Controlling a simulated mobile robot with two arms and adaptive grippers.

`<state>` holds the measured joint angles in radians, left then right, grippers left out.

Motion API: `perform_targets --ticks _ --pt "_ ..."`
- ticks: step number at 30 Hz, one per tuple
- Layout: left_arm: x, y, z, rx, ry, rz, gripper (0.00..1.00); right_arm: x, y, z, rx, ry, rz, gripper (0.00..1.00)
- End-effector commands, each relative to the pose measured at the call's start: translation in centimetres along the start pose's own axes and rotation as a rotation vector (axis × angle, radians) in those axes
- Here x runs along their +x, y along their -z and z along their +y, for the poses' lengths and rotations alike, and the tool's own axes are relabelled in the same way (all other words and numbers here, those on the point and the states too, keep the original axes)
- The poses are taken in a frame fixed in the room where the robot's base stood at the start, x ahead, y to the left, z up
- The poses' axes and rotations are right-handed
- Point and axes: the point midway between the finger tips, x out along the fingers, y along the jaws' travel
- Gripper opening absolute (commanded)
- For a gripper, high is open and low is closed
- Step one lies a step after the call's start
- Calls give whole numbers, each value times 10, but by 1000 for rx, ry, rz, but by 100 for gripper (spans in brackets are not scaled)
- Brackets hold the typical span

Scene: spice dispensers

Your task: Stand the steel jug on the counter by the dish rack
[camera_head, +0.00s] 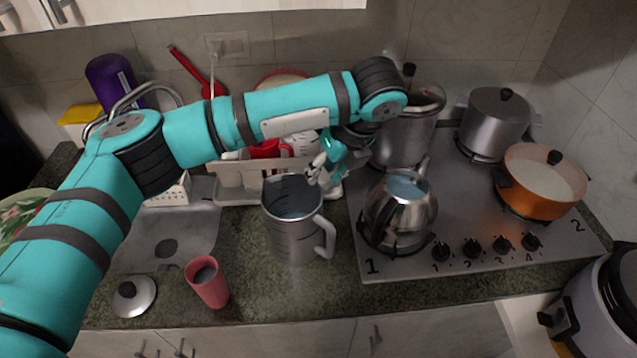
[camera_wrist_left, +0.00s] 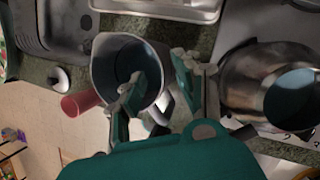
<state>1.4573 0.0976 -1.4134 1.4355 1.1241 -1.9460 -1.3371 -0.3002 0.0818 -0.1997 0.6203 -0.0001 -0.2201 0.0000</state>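The steel jug (camera_head: 291,232), a grey metal pitcher with a pale handle on its right, stands upright on the dark green counter (camera_head: 248,293). It is in front of the white dish rack (camera_head: 234,192), just left of the stove. My left gripper (camera_head: 328,170) is above the right side of the jug's rim. In the left wrist view, the jug (camera_wrist_left: 103,70) is under the fingers of my left gripper (camera_wrist_left: 163,103), which are spread apart. Part of the handle shows between them, and nothing looks clamped. My right gripper is not in view.
A steel kettle (camera_head: 401,214) stands on the stove right of the jug, with pots (camera_head: 405,139) behind. A pink cup (camera_head: 207,284) and a lid (camera_head: 134,296) are at the left front. The counter in front of the jug is clear.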

Motion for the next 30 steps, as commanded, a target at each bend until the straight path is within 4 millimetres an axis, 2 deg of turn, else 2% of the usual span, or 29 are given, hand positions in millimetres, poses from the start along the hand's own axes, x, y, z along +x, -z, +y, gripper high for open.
perform_targets --ticks 3,6,12,30 --pt "-26 1 -2 1 4 -2 33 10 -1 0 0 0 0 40" --pt "-48 -1 0 -1 2 -6 33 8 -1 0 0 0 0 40" --pt "-70 0 0 0 -1 -3 33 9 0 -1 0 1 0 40" --pt "-75 0 0 0 -1 0 33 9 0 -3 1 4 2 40"
